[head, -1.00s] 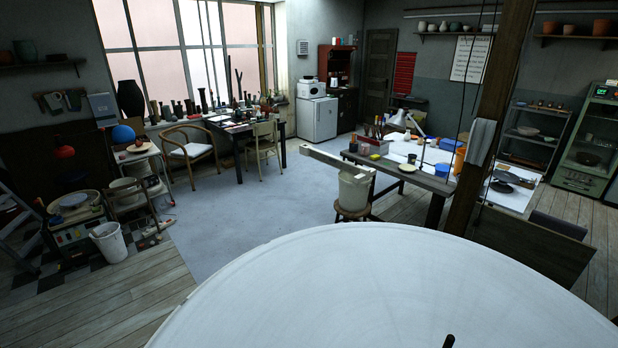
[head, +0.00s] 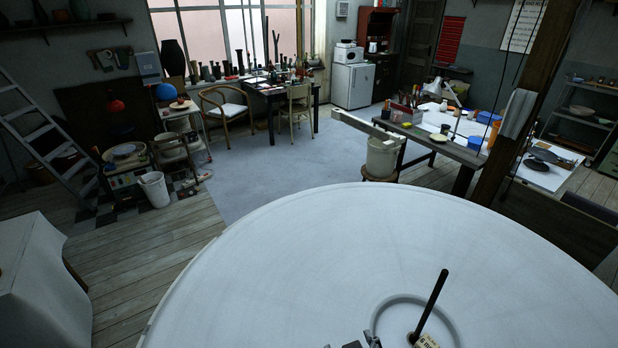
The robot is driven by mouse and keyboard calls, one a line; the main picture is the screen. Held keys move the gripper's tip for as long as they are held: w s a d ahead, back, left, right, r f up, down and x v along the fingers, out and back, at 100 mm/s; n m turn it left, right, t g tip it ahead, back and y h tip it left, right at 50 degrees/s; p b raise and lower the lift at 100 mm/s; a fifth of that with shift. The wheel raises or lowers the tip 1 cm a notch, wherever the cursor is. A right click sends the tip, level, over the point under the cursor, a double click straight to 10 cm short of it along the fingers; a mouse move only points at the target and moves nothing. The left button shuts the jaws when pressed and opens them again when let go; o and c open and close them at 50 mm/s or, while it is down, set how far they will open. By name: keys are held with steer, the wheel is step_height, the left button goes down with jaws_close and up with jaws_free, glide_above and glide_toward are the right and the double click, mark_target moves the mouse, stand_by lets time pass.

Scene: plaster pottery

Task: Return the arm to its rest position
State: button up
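I see no part that I can surely name as my arm or my gripper in the head view. A large round white surface (head: 270,250) fills the lower part of the picture. A black rod (head: 431,301) slants up from it near the bottom edge, with a pale ring mark around its foot and a small labelled piece (head: 428,340) at its base. Small grey and dark metal parts (head: 372,339) show just left of the rod, cut off by the bottom edge. I cannot tell what they belong to.
A white-covered block (head: 40,285) stands at the lower left and a ladder (head: 45,135) behind it. A wooden post (head: 525,95) rises at the right, near a long worktable (head: 450,150). A bucket on a stool (head: 381,158) stands beyond the disc. The grey floor (head: 260,170) is open.

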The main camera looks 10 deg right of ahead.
steer(key=s+a+r+m+t+y, duration=0.1)
steer(key=s+a+r+t, duration=0.1)
steer(key=a+r, duration=0.35)
steer(key=s+a+r+t, duration=0.2)
steer(key=a+r, duration=0.1)
steer(key=a, duration=0.6)
step_height(320, 180, up, 16)
steer(key=p, duration=1.6)
steer(key=shift+w+d, duration=0.15)
steer(key=shift+d, duration=0.15)
steer(key=shift+r, duration=0.1)
